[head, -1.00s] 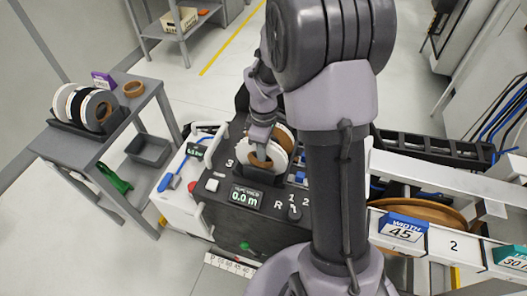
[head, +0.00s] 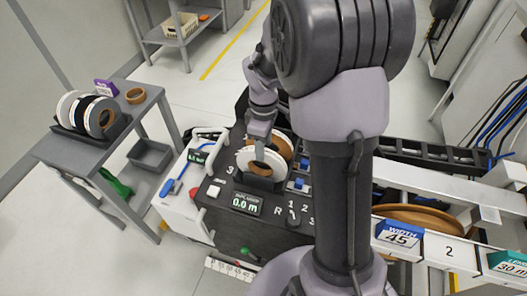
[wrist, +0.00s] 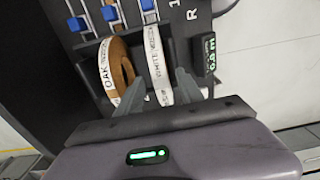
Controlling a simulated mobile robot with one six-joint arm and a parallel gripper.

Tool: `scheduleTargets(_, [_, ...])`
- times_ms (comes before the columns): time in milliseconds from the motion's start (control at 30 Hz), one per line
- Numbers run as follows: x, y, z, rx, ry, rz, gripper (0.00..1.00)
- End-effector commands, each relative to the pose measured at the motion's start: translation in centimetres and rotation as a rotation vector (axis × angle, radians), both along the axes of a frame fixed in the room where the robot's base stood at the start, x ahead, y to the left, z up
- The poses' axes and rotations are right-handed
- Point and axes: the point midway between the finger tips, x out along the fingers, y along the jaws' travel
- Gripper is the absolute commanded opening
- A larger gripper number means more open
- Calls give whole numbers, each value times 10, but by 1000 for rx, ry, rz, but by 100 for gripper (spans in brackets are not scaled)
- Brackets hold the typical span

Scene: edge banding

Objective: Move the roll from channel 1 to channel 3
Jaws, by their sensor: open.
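A white-edged roll (wrist: 153,62) with printed lettering stands upright in a slot of the machine, and it also shows in the head view (head: 246,158). A brown roll marked OAK (wrist: 117,67) stands in the slot beside it, partly behind the white one in the head view (head: 282,147). My gripper (wrist: 160,92) is open, its fingers on either side of the white roll; contact is not clear. In the head view my gripper (head: 261,145) reaches down over the rolls. A digit 3 (head: 230,170) is printed left of the white roll.
A display reading 0.0 m (head: 247,203) and a selector knob (head: 293,217) are on the machine's front. Blue sliders (wrist: 109,13) line the slots. A grey side table (head: 88,151) at left holds several rolls (head: 70,104). A large brown coil (head: 420,216) lies at right.

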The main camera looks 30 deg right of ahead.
Motion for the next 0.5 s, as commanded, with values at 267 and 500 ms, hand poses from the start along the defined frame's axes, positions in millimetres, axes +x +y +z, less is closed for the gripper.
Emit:
scheduleTargets(267, [0,0,63,0,0,0,44])
scheduleTargets(500, [-44,47,143,49,-153,-319,44])
